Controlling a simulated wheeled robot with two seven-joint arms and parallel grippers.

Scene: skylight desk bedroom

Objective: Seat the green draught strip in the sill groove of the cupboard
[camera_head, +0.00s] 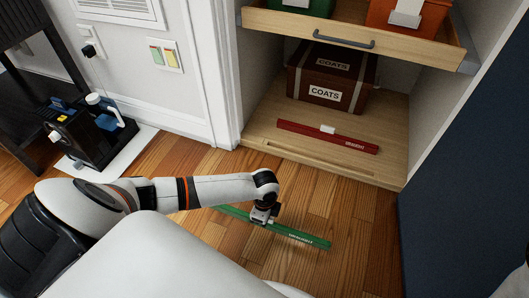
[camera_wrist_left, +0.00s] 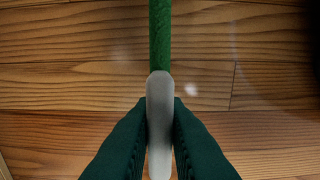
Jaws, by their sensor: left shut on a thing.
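The green draught strip (camera_head: 298,235) is a long thin bar with small white lettering near its right end. My left gripper (camera_head: 262,217) is shut on it near its middle, above or at the wooden floor; I cannot tell the exact height. In the left wrist view, the fingers close on a pale grip tab (camera_wrist_left: 159,120) and the green strip (camera_wrist_left: 160,40) runs away upward. The sill groove (camera_head: 320,171) is a thin line along the front of the cupboard floor (camera_head: 265,140). It looks empty. My right gripper is not in view.
A red strip (camera_head: 345,140) with a white tab lies on the cupboard floor behind the groove. A brown COATS box (camera_head: 325,97) stands behind it. A drawer (camera_head: 345,27) with bins is pulled out above. A dark blue panel (camera_head: 470,170) stands right.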

